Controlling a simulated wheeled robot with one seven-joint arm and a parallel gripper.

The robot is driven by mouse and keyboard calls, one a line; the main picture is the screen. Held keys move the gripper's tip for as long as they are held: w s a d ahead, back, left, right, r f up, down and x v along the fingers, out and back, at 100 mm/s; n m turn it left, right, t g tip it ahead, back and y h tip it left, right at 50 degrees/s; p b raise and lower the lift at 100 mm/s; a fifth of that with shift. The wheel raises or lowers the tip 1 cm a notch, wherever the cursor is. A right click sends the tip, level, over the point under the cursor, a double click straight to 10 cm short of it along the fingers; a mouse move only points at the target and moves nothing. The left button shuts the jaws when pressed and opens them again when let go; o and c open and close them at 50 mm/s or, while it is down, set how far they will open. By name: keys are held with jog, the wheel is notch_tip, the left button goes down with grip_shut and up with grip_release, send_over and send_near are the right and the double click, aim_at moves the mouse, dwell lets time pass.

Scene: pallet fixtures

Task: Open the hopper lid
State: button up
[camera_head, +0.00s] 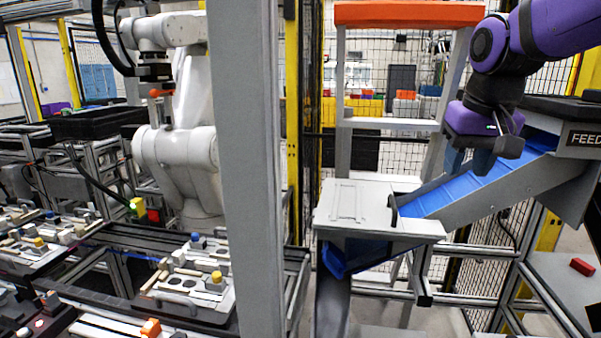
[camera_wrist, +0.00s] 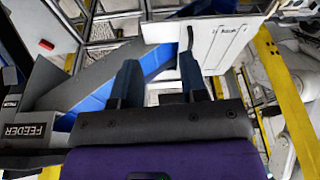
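The hopper lid (camera_head: 350,203) is a flat pale grey panel lying level on top of the hopper (camera_head: 400,228), and looks shut. A small black upright handle (camera_head: 393,210) stands at its right side. In the wrist view the lid (camera_wrist: 222,45) is at the top right, with the dark handle (camera_wrist: 189,38) just above the right finger. My gripper (camera_head: 468,162) is open and empty, with two dark fingers pointing down. It is above the blue chute, right of and higher than the handle, apart from it. The wrist view shows both fingers (camera_wrist: 160,85) spread.
The blue-floored chute (camera_head: 480,188) slopes up right from the hopper to the feeder (camera_head: 575,140). A grey frame with an orange top bar (camera_head: 408,14) stands behind the hopper. A grey post (camera_head: 247,170) stands left. A red block (camera_head: 582,267) lies at the right.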

jog(key=s+d+f+n+t, duration=0.1)
jog(key=s+d+f, duration=0.1)
jog(key=s, duration=0.6)
jog(key=s+d+f+t, duration=0.1)
jog(key=s+f+t, duration=0.1)
jog(key=s, duration=0.7)
jog(key=w+a+r+m+g, duration=0.1)
jog(key=w+r+g, duration=0.1)
jog(key=w, duration=0.8)
jog(key=w+a+r+g, duration=0.1)
jog(key=w+r, duration=0.1)
jog(key=w, duration=0.7)
jog(key=m+g+y, duration=0.1)
jog(key=g+y, duration=0.1)
send_near(393, 201)
jog(key=f, duration=0.3)
jog(key=a+f, duration=0.1)
jog(key=f, duration=0.4)
jog(key=shift+w+a+f, duration=0.15)
jog(key=shift+w+f, duration=0.15)
jog(key=shift+w, duration=0.05)
grip_shut()
